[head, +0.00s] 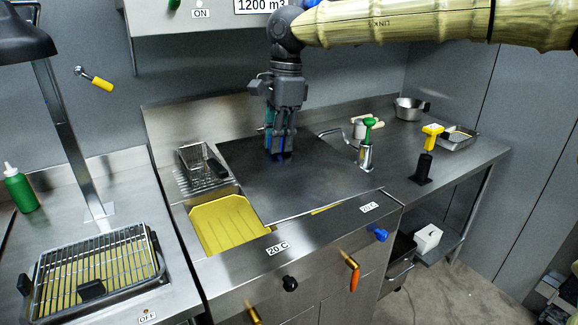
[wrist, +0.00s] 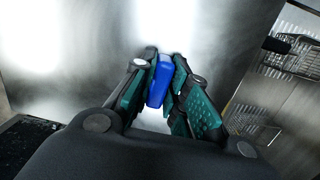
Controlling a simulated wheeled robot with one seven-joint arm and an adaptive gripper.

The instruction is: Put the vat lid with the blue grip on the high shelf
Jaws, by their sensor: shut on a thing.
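The vat lid (head: 300,190) is a broad, flat, dark steel plate over the right part of the fryer. Its blue grip stands up near its back and shows between my fingers. My gripper (head: 281,150) points down and is shut on the blue grip. In the wrist view the blue grip (wrist: 160,82) sits between the green finger pads, with shiny steel around it. A yellow strip shows at the plate's front edge, and I cannot tell whether the lid is raised. I cannot make out which surface is the high shelf.
An open vat with yellow contents (head: 228,225) lies left of the lid, with a wire basket (head: 203,165) behind it. A green-topped dispenser (head: 367,145) and a yellow-topped one (head: 428,150) stand on the right counter. A hood-like box (head: 215,22) hangs above.

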